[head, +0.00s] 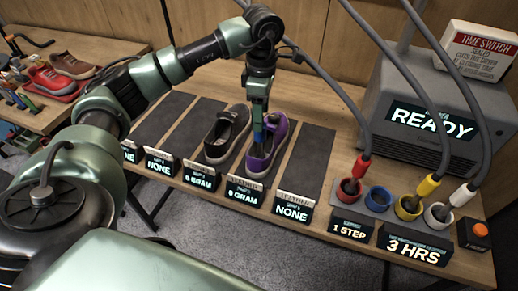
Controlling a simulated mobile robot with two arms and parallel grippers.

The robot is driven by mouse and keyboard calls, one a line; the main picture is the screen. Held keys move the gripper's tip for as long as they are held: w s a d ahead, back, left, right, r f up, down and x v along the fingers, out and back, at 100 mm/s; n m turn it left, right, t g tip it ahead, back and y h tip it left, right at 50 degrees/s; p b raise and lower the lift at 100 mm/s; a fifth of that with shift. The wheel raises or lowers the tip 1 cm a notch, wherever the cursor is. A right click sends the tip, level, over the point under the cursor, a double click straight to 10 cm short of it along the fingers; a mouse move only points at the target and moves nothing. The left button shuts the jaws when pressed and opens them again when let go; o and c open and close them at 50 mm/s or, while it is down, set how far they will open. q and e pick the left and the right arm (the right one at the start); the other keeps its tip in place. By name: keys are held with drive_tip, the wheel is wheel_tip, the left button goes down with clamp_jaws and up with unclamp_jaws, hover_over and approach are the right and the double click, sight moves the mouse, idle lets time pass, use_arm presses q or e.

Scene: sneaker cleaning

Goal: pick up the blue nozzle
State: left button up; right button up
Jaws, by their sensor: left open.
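The blue nozzle (258,137) shows as a small blue piece at the opening of the purple sneaker (262,160). My left gripper (261,122) points down over this sneaker, with its fingers at the nozzle. The gripper is open, and it partly hides the nozzle. I cannot tell whether the fingers touch it. A blue ring holder (378,198) on the table at the right looks empty. My right gripper is not in view.
A brown-grey sneaker (227,135) stands close left of the purple one. Red (352,184), yellow (410,204) and white (440,213) holders have hosed nozzles in them. A grey machine (430,100) reads READY. Signs line the table's front edge. More shoes lie on the left table.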

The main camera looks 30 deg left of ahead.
sight(260, 141)
use_arm(q)
drive_tip(key=f+p, duration=0.1)
drive_tip(key=f, duration=0.1)
drive_tip(key=f+p, duration=0.1)
drive_tip(key=f, duration=0.2)
drive_tip(key=shift+a+f+p, duration=0.2)
drive_tip(key=shift+f+p, duration=0.1)
drive_tip(key=shift+p, duration=0.1)
drive_tip(key=shift+f, duration=0.35)
drive_tip(key=c, duration=1.2)
clamp_jaws()
